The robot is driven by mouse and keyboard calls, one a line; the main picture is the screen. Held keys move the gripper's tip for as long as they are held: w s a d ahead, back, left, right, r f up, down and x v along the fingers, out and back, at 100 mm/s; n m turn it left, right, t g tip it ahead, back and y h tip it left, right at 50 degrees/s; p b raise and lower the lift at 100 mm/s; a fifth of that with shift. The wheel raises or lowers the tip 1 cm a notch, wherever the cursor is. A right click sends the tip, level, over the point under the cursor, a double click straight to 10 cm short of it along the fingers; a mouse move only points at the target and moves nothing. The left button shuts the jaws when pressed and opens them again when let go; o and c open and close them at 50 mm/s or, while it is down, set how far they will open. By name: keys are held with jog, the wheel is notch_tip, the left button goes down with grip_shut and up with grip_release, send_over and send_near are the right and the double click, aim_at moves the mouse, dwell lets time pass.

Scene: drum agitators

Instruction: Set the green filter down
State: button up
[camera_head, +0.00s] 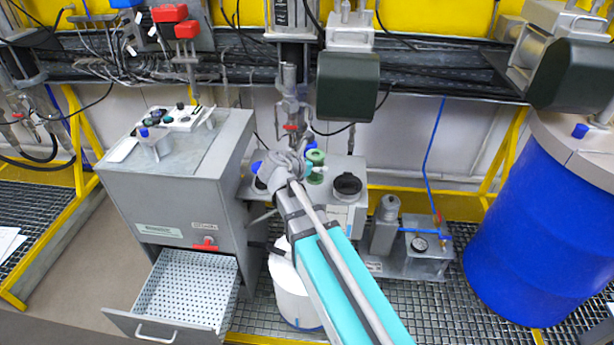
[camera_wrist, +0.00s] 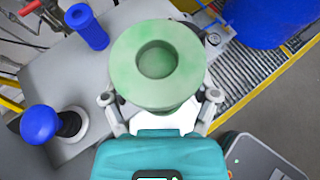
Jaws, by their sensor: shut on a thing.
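The green filter (camera_wrist: 158,60) is a round, flanged piece with a hollow in its top. It fills the middle of the wrist view, between the fingers of my gripper (camera_wrist: 160,98), which is shut on it. In the head view, the green filter (camera_head: 316,157) shows just right of my gripper (camera_head: 296,168), over the grey unit between the cabinet and the blue drum. The filter hides what is directly under it, so I cannot tell whether it touches the surface.
A blue spool-shaped piece (camera_wrist: 87,28) and a blue knob (camera_wrist: 41,124) stand on the grey unit (camera_wrist: 125,22). A black cap (camera_head: 347,184) is to the right. The grey cabinet (camera_head: 180,190) has an open perforated drawer (camera_head: 187,288). A blue drum (camera_head: 540,235) stands right.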

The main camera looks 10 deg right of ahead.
jog(key=w+f+b, duration=0.9)
jog(key=w, duration=0.4)
jog(key=shift+w+f, duration=0.1)
jog(key=shift+w, duration=0.05)
jog(key=shift+w+f+b, duration=0.25)
jog(key=shift+f+b, duration=0.15)
jog(key=shift+b, duration=0.1)
jog(key=shift+w+f+b, duration=0.15)
jog(key=shift+f+b, duration=1.4)
jog(key=shift+f, duration=0.15)
